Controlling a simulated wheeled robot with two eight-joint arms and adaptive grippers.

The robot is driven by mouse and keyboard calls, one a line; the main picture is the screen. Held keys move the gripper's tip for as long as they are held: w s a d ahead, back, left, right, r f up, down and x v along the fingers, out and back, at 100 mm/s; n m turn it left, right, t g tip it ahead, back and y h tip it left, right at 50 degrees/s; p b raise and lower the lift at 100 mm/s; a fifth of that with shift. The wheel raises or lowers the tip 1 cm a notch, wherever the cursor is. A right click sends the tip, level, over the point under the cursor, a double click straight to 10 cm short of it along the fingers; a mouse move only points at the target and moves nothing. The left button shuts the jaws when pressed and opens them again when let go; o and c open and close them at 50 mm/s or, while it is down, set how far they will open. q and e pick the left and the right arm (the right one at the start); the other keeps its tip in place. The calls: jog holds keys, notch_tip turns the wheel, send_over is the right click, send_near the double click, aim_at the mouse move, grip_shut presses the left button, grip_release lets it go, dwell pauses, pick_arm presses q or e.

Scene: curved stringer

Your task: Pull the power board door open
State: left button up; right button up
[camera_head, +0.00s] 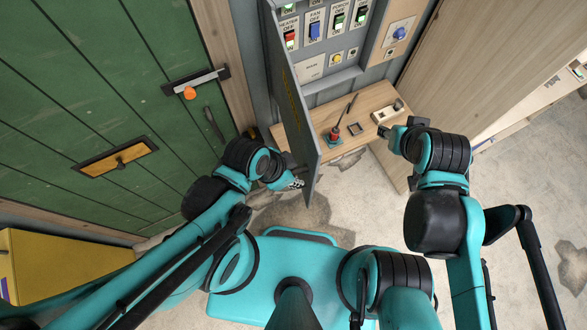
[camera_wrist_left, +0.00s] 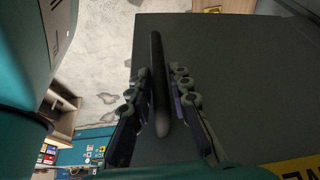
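The power board door (camera_head: 287,95) stands swung well out from the cabinet, seen almost edge-on in the head view. In the left wrist view its dark grey face (camera_wrist_left: 235,90) fills most of the picture. A black bar handle (camera_wrist_left: 158,85) runs along that face. My left gripper (camera_head: 297,184) is at the door's lower outer part. In the left wrist view its fingers (camera_wrist_left: 160,88) lie close on both sides of the handle and appear shut on it. My right gripper (camera_head: 384,132) is by the shelf's right end, its fingers too small to read.
The open power board (camera_head: 345,72) shows several labelled switches. Below it a wooden shelf (camera_head: 375,100) carries a red-and-black tool (camera_head: 334,133) and small parts. A green door (camera_head: 90,90) with a lever handle (camera_head: 197,82) is at left. A yellow box (camera_head: 65,265) stands at lower left.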

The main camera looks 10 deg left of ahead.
pick_arm(q)
jog(key=shift+o, duration=0.3)
jog(key=shift+s, duration=0.1)
jog(key=shift+r, duration=0.1)
jog(key=shift+a+r, duration=0.1)
jog(key=shift+r, duration=0.05)
jog(key=v, duration=0.7)
dwell(0.6)
